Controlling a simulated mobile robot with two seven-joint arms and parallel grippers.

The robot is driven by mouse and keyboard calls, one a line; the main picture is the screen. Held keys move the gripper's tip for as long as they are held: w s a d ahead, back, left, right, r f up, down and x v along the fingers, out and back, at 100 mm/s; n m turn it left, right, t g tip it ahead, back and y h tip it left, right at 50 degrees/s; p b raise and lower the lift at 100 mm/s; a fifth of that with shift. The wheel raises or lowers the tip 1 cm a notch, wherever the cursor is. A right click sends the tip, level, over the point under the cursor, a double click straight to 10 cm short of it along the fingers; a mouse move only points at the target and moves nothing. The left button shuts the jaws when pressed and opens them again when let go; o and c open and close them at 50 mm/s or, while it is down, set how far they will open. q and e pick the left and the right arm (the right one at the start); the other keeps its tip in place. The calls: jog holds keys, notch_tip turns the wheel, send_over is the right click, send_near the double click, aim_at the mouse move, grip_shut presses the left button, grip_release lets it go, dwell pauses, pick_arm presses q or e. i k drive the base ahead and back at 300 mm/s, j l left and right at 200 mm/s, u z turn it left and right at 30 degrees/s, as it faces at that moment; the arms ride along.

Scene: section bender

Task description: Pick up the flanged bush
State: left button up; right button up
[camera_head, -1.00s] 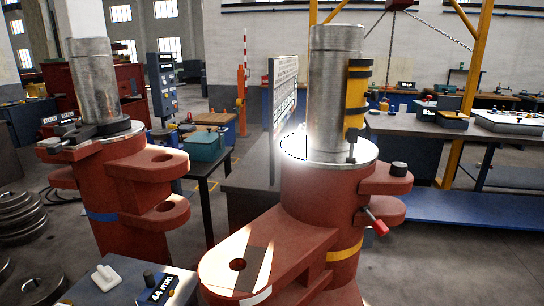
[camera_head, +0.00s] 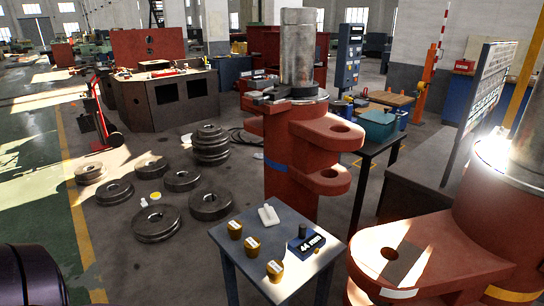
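Three small gold-coloured pieces with wider dark-marked tops stand in a slanting row on the small blue-grey table (camera_head: 222,240): a far one (camera_head: 235,229), a middle one (camera_head: 251,246) and a near one (camera_head: 275,270). They look like bushes, but they are too small to tell which is flanged. A white piece (camera_head: 268,214) and a dark blue block marked 44 mm (camera_head: 305,243) share the table. Neither of my grippers is in view. A dark rounded form at the lower left corner looks like part of my arm.
Red machine columns stand behind the table (camera_head: 290,150) and at its right (camera_head: 480,235), with lugs projecting near it. Several heavy steel rings (camera_head: 157,222) lie on the floor at left. A hand truck (camera_head: 97,115) stands beyond them. The green floor at far left is clear.

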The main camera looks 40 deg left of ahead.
aim_at(253, 247)
jog(key=u, duration=1.65)
